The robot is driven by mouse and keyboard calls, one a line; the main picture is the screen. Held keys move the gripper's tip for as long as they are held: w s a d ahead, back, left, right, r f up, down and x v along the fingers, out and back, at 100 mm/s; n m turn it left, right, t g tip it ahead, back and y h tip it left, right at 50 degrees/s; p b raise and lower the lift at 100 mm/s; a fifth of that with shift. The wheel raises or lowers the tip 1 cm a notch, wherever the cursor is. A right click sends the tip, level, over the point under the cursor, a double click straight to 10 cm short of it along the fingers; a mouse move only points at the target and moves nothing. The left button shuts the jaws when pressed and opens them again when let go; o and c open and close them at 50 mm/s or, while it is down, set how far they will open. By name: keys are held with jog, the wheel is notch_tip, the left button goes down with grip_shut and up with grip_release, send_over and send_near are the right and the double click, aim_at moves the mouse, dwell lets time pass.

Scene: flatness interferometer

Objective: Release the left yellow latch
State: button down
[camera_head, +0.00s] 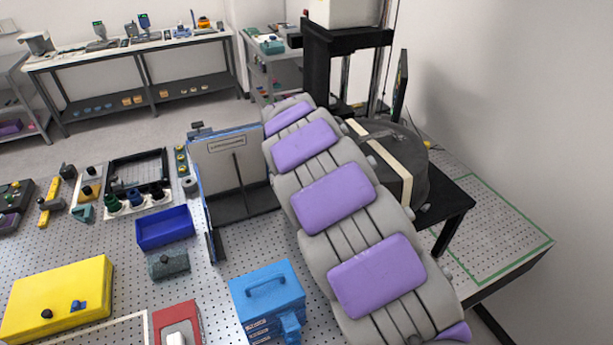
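My arm, grey with purple pads, reaches from the lower right up to the middle of the picture. Its far end points away, and my gripper is not visible. A dark round housing (412,152) with a cream band (385,160) stands partly hidden behind the arm on a black stand (450,205). I cannot make out a left yellow latch. The arm covers the left part of the housing.
A grey upright panel (232,170) stands left of my arm. A blue toolbox (268,295), blue tray (164,228) and yellow case (57,300) sit on the perforated table (215,285). A black frame (318,65) rises behind. A wall is close on the right.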

dwell(0.3)
jog(key=c, duration=0.9)
grip_release()
jog(key=shift+a, duration=0.2)
jog(key=shift+c, duration=0.2)
jog(key=shift+r, duration=0.1)
jog(key=v, duration=1.7)
jog(key=shift+s, duration=0.1)
jog(key=s+d+f+g+b, duration=0.1)
jog(key=s+d+f+b, duration=0.25)
jog(key=s+d, duration=0.4)
jog(key=s+d+f+g+b, duration=0.25)
jog(key=s+d+f, duration=0.25)
jog(key=s+d, duration=0.3)
jog(key=s+f+n+b, duration=0.1)
jog(key=s+f+b, duration=0.1)
jog(key=s+f, duration=0.3)
jog(key=s+f+n+g+y+b, duration=0.1)
jog(key=s+f, duration=0.4)
jog(key=s, duration=0.7)
jog(key=s+f+n+g+b, duration=0.1)
jog(key=s+f+n+b, duration=0.1)
jog(key=s+f, duration=0.4)
jog(key=s+b, duration=0.1)
jog(key=s, duration=0.2)
jog(key=shift+d+n+y, duration=0.3)
jog(key=shift+y, duration=0.1)
